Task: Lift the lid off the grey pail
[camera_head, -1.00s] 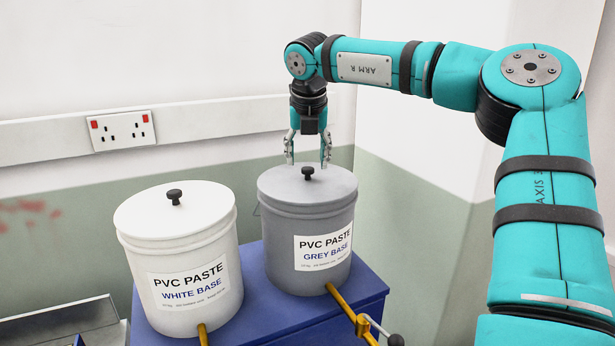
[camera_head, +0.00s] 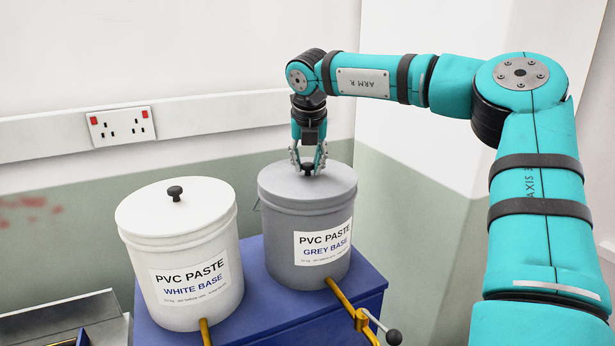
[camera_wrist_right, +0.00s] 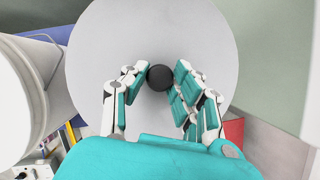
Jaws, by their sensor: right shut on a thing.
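The grey pail (camera_head: 287,232) is labelled "PVC PASTE GREY BASE" and stands upright on a blue stand. Its grey lid (camera_head: 335,181) sits flat on the rim, with a black knob (camera_head: 308,169) at its centre. My right gripper (camera_head: 308,171) points down from above and is shut on the knob. In the right wrist view the fingers (camera_wrist_right: 160,80) close on both sides of the round black knob (camera_wrist_right: 160,77), over the pale grey lid (camera_wrist_right: 205,40). My left gripper is not in view.
A white pail (camera_head: 187,288) labelled "WHITE BASE" stands close on the left, with its own lid and knob. The blue stand (camera_head: 362,284) holds both pails. Yellow taps (camera_head: 352,311) stick out in front. A wall with a socket (camera_head: 122,127) is behind.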

